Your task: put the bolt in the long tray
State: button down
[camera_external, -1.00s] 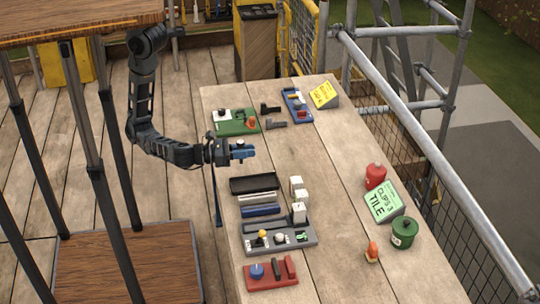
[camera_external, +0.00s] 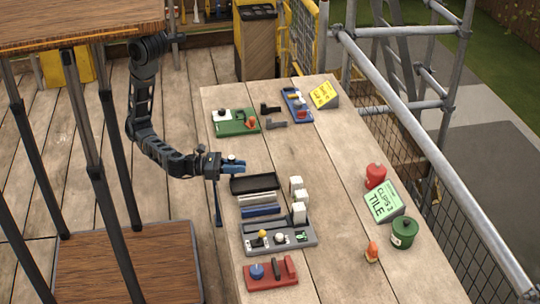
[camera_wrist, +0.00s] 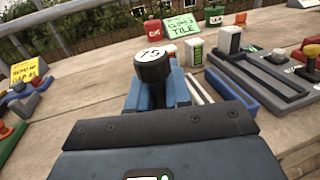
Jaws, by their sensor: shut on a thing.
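My gripper (camera_external: 236,166) is shut on the bolt, whose round head with a white top marked 75 (camera_wrist: 152,54) stands upright between the blue fingers in the wrist view. The bolt's lower part is hidden by the fingers. A long, shallow black tray (camera_external: 254,184) lies on the table just below and right of the gripper and looks empty. The gripper appears to be above the table, near the tray's far left corner.
White, grey and blue strips lie beside the black tray. A grey holder (camera_external: 282,240) with knobs and a red holder (camera_external: 270,276) stand nearer the camera. White blocks (camera_external: 298,210) stand right of the strips. A green holder (camera_external: 236,122) is farther back.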

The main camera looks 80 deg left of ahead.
jog(key=shift+w+a+f, duration=0.45)
jog(key=shift+w+f, duration=0.1)
jog(key=shift+w, duration=0.15)
jog(key=shift+w+f, duration=0.1)
jog(key=shift+f, duration=0.15)
jog(key=shift+a+f+b, duration=0.1)
jog(key=shift+f+b, duration=0.3)
jog(key=shift+f, duration=1.35)
jog(key=shift+f, duration=0.15)
jog(key=c, duration=1.1)
grip_release()
jog(key=shift+o, duration=0.2)
jog(key=b+v, duration=0.1)
jog(key=v, duration=1.1)
